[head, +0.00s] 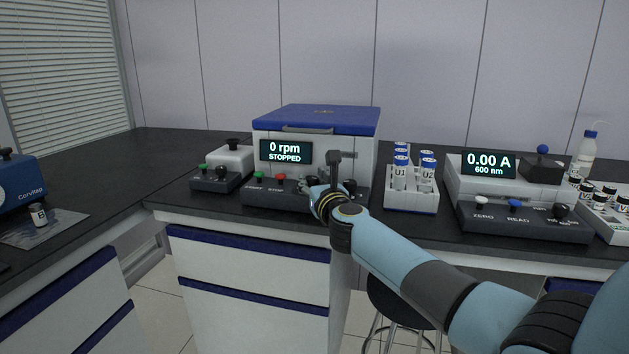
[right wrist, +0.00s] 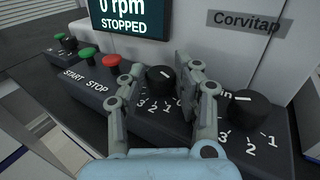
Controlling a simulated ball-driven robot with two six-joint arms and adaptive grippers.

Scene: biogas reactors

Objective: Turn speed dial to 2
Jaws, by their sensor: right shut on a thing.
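The centrifuge (head: 315,119) has a blue lid, and its screen (head: 286,152) reads "0 rpm STOPPED". Its front panel carries two black dials. My right gripper (head: 320,190) is at this panel. In the right wrist view, its fingers (right wrist: 158,88) are shut on the left dial (right wrist: 160,77), one finger on each side. Numbers 3, 2 and 1 show below that dial; its heading is hidden by the finger, and I cannot tell which number its white mark selects. The right dial (right wrist: 250,110), also numbered, stands free beside the right finger. My left gripper is not in view.
Green START (right wrist: 88,53) and red STOP (right wrist: 111,64) buttons sit left of the held dial. A tube rack (head: 411,201) and a photometer (head: 515,180) stand to the right. A small device (head: 231,160) stands to the left.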

